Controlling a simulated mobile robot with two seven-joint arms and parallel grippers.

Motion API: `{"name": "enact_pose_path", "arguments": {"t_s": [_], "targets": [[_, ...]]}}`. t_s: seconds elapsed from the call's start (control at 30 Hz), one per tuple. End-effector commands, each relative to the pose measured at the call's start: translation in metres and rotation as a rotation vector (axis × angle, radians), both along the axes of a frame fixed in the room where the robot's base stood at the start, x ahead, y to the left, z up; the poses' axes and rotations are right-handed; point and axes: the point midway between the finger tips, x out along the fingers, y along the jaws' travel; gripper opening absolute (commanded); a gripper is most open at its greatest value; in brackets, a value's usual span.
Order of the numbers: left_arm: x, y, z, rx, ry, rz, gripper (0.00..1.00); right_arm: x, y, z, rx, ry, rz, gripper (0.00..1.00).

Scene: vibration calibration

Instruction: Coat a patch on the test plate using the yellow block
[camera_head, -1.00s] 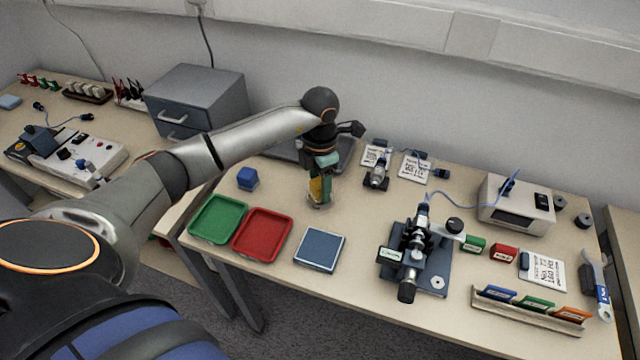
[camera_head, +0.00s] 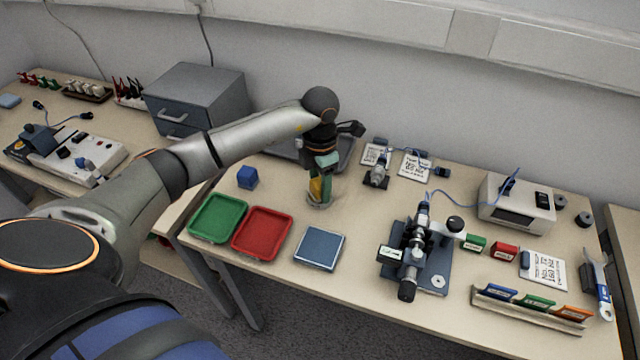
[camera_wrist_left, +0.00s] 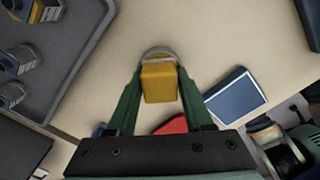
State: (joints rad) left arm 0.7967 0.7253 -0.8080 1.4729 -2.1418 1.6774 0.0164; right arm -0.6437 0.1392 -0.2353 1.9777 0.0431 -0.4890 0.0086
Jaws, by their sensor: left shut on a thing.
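The yellow block (camera_head: 315,188) is held between the green fingers of my left gripper (camera_head: 321,188), low over the table in the head view. In the left wrist view the yellow block (camera_wrist_left: 159,84) sits between the fingertips, and a grey round rim (camera_wrist_left: 157,52) shows around its far end. I cannot tell whether the block touches what is below it. A square blue plate (camera_head: 319,248) with a pale border, perhaps the test plate, lies flat at the table's front. It is apart from the gripper and also shows in the left wrist view (camera_wrist_left: 237,97). My right gripper is not seen.
A green tray (camera_head: 219,218) and a red tray (camera_head: 262,234) lie left of the blue plate. A blue cube (camera_head: 247,177) stands behind them. A dark instrument (camera_head: 418,250) on a base stands to the right. A grey tray (camera_head: 285,154) is behind my gripper.

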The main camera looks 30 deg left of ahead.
Motion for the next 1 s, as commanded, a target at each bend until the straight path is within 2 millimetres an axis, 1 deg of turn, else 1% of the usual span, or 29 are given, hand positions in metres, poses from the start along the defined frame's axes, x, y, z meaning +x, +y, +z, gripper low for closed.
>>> {"name": "enact_pose_path", "arguments": {"t_s": [0.37,0.47,1.0], "targets": [[-0.001,0.0,0.0,0.0,0.003,0.0,0.07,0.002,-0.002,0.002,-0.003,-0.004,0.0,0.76],[-0.001,0.0,0.005,0.0,0.003,0.0,0.07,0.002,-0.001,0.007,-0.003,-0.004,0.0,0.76],[0.0,0.0,0.05,0.0,0.001,0.0,0.07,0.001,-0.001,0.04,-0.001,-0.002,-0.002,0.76]]}}
